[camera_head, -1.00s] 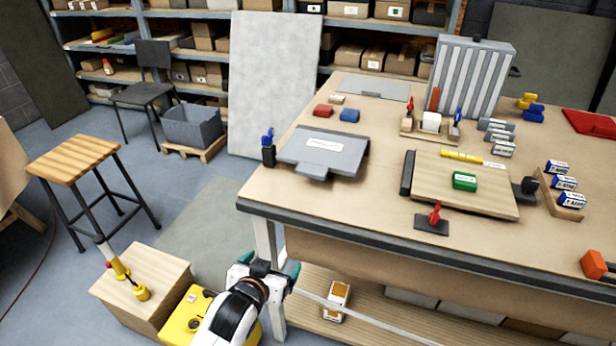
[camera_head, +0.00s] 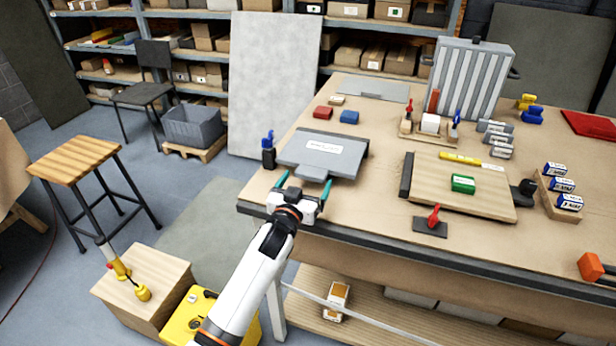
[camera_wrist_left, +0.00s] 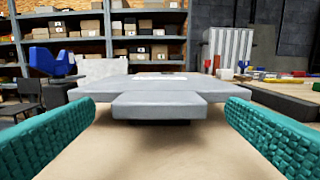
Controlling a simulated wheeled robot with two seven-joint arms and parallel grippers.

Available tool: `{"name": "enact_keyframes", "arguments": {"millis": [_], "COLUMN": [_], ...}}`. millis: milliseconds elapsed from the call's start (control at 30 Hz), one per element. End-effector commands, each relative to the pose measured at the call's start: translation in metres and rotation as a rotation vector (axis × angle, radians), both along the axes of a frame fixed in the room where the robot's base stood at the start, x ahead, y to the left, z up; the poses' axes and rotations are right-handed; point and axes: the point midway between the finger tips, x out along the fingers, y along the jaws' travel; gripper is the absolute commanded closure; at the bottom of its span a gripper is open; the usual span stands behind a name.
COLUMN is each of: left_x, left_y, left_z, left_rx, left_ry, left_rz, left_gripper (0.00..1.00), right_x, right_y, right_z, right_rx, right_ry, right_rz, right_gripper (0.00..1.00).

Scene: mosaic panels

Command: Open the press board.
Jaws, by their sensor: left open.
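The press board (camera_head: 343,152) is a flat grey board with a white label, lying closed and level near the left front corner of the workbench. A short grey tab sticks out from its front edge. My left gripper (camera_head: 304,184) is open and empty at the bench's front edge, its teal fingers pointing at the board. In the left wrist view the tab (camera_wrist_left: 158,105) lies straight ahead, between the two open fingers, with a gap on each side. I cannot tell whether the fingertips reach the tab. My right gripper is out of view.
A blue-topped black clamp (camera_head: 268,152) stands just left of the board. To its right are a wooden board (camera_head: 450,190) with a green block and a red-handled toggle (camera_head: 432,222). Red and blue blocks lie behind it. The bench (camera_head: 375,205) is bare between the two boards.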

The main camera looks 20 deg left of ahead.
Motion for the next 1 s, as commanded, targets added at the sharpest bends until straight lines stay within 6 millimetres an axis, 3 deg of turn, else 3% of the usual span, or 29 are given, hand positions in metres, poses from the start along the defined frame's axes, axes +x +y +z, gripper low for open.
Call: {"name": "enact_keyframes", "arguments": {"millis": [200, 533, 900, 1000], "left_x": [0.021, 0.024, 0.024, 0.024], "left_y": [0.0, -0.001, -0.001, -0.001], "left_z": [0.0, -0.001, -0.001, 0.0], "left_rx": [0.0, 0.0, 0.0, 0.0], "left_ry": [0.001, 0.001, 0.001, 0.002], "left_rz": [0.001, 0.0, 0.0, 0.0], "left_gripper": [0.05, 0.05, 0.66, 0.68], "right_x": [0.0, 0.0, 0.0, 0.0], "right_y": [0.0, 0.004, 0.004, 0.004], "right_z": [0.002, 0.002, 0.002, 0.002], "right_rx": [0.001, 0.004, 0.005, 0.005], "right_ry": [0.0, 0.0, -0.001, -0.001], "right_rz": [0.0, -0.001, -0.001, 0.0], "right_gripper": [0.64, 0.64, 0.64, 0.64]}}
